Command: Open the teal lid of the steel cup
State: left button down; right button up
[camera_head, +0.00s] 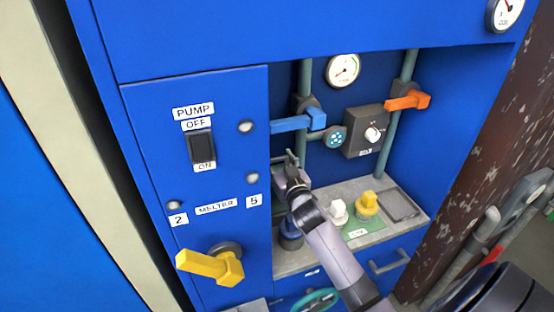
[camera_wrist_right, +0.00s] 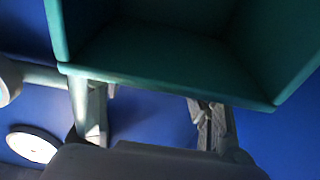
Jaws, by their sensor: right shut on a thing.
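My right gripper (camera_head: 291,160) is in front of the cabinet's recess, left of the middle, just below the blue lever. In the right wrist view, a large teal piece with a flat face and angled side walls (camera_wrist_right: 160,62) fills the top and looks like the lid. The two fingers of my right gripper (camera_wrist_right: 152,115) show below its edge, apart, with blue panel between them. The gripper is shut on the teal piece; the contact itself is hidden. I cannot make out a steel cup in either view. My left gripper is not in view.
Around the recess are a blue lever (camera_head: 298,121), an orange lever (camera_head: 405,101), a gauge (camera_head: 343,70) and vertical pipes. A grey shelf (camera_head: 295,263) holds a white knob (camera_head: 338,211) and a yellow knob (camera_head: 367,203). A yellow handle (camera_head: 211,266) juts out at lower left.

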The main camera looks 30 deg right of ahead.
jog(key=c, duration=0.6)
jog(key=p+v, duration=0.2)
jog(key=v, duration=0.1)
jog(key=r+p+v, duration=0.1)
jog(key=p+v, duration=0.1)
jog(key=shift+s, duration=0.1)
jog(key=shift+c, duration=0.2)
jog(key=shift+s+a+f, duration=0.1)
jog(key=shift+s, duration=0.25)
jog(key=shift+f, duration=0.1)
jog(key=o, duration=1.7)
jog(key=shift+s, duration=0.15)
jog(key=v, duration=1.1)
jog(key=shift+s, duration=0.35)
